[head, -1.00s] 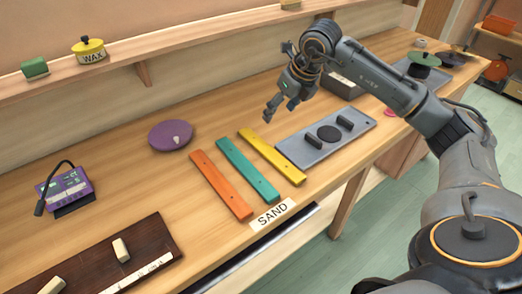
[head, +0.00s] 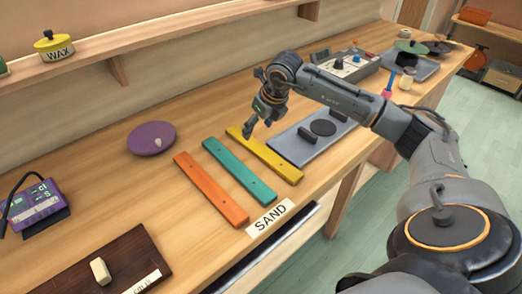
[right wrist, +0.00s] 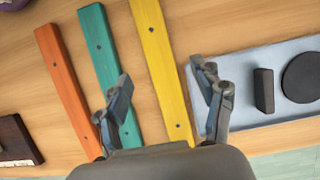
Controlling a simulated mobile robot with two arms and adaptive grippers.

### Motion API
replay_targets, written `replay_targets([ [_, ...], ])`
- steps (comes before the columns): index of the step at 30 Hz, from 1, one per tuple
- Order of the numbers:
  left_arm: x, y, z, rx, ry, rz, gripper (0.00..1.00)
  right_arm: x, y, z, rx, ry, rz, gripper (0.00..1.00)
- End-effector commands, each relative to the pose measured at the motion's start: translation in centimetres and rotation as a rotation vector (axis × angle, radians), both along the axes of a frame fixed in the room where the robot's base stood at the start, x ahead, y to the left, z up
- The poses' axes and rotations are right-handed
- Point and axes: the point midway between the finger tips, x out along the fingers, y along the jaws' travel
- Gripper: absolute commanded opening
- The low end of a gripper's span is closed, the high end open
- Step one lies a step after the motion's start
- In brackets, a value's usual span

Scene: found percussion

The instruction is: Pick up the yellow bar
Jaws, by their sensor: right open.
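The yellow bar (head: 266,157) lies flat on the wooden bench, right of the teal bar (head: 239,170) and the orange bar (head: 210,188). My right gripper (head: 248,132) is above the far end of the yellow bar in the head view, partly covering it. In the right wrist view the open fingers (right wrist: 161,95) lie on either side of the yellow bar (right wrist: 163,75), one near the teal bar (right wrist: 104,62), the other over the edge of the grey tray. Nothing is between the fingers but the bar below. I cannot tell the exact height. My left gripper is not in view.
The grey tray (head: 290,150) with black blocks and a disc lies close right of the yellow bar. A SAND label (head: 270,217) is at the bench's front edge. A purple disc (head: 150,139) lies to the left. A control box (head: 343,66) stands behind my right arm.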

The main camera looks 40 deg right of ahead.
Motion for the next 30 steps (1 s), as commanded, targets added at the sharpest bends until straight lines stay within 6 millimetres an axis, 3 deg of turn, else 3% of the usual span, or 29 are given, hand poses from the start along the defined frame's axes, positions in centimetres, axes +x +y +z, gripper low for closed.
replay_targets([
  [8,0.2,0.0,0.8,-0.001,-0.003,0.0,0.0,0.7,0.2,-2.1,0.0,0.003,0.001,0.68],
  [16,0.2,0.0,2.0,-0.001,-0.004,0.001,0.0,1.8,0.6,-5.7,0.001,0.001,0.0,0.68],
  [25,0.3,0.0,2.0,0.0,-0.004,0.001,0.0,2.0,0.5,-6.4,0.0,-0.001,0.001,0.68],
  [30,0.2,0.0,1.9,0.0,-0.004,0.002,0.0,2.0,0.5,-6.3,0.0,-0.001,0.001,0.35],
])
